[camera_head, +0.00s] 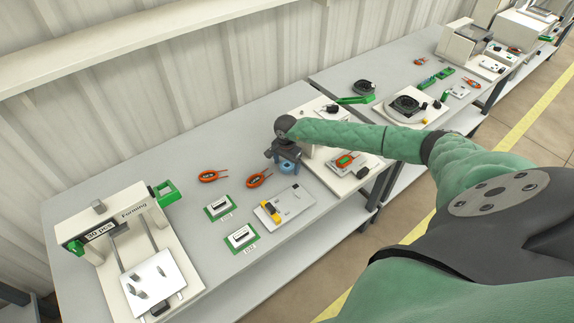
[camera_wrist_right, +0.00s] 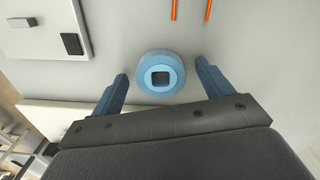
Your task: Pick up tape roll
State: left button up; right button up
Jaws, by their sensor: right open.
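The tape roll (camera_wrist_right: 160,62) is a blue ring with a squarish dark hole, lying flat on the grey table. In the head view the tape roll (camera_head: 287,168) shows just below my right gripper (camera_head: 283,158), which partly covers it. In the right wrist view my right gripper (camera_wrist_right: 161,72) is open, with one blue finger on each side of the roll. Gaps show between the fingers and the roll, and nothing is held. How high the fingertips are above the table is hard to tell. My left gripper is not in view.
A light plate with yellow parts (camera_head: 285,206) is in front. A white machine base (camera_head: 330,125) stands close on the right.

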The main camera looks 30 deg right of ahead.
jog(key=shift+f, duration=0.15)
jog(key=c, duration=1.1)
